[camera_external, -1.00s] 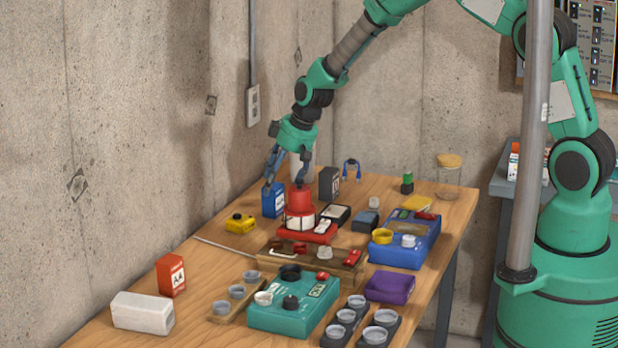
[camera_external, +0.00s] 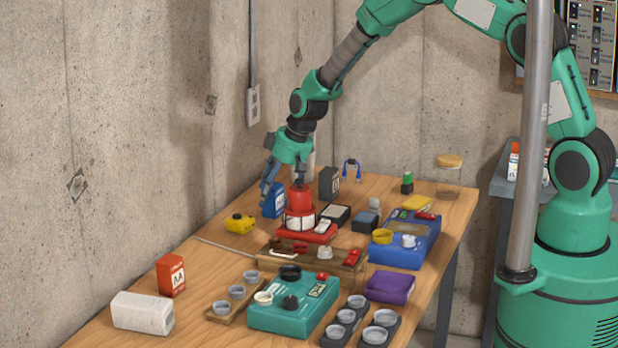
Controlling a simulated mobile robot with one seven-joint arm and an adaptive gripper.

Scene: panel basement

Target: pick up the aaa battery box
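Several battery-sized boxes stand on the wooden table: a blue box (camera_external: 278,201) at the back left edge, an orange-red box (camera_external: 171,275) at the front left, and a dark grey box (camera_external: 329,183) at the back. The orange box's lettering looks like "AA", but I cannot read it fully; the other labels are too small to read. My gripper (camera_external: 281,193) points down at the blue box, with its fingers spread and nothing visibly held. One finger overlaps the blue box's left side in the picture, the other shows above the red device; contact cannot be told.
A red cylindrical device (camera_external: 300,206) stands close right of the blue box. A yellow item (camera_external: 240,223) lies in front of it. A blue meter (camera_external: 405,248), teal box (camera_external: 285,315) and brown tray (camera_external: 350,272) crowd the middle and right. The concrete wall is close on the left.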

